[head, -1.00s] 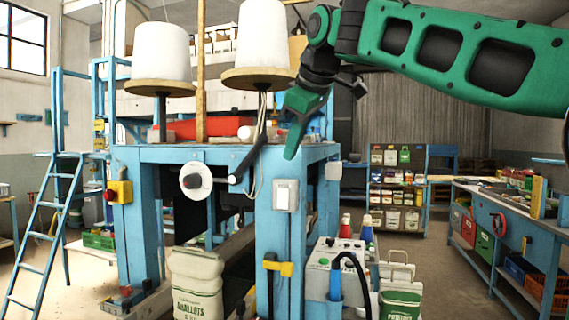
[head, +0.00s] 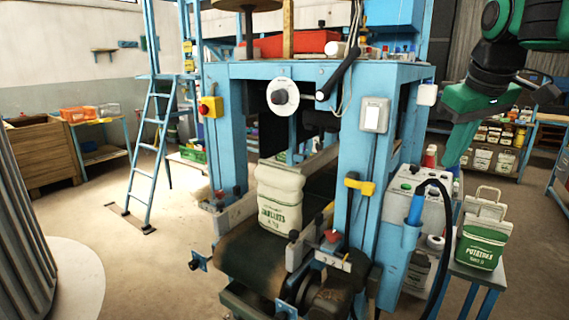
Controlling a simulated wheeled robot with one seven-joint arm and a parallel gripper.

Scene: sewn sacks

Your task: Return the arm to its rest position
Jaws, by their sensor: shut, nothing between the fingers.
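My gripper (head: 462,146) hangs at the upper right of the head view, with green fingers pointing down. It is shut and empty. It is in front of the blue machine's right side, above the grey control box and the potato sack. My green and black arm reaches in from the top right corner.
A blue sewing machine frame (head: 232,115) fills the middle. A white shallots sack (head: 278,197) stands upright on its dark conveyor (head: 243,262). A green and white potatoes sack (head: 482,236) sits on a small table at right.

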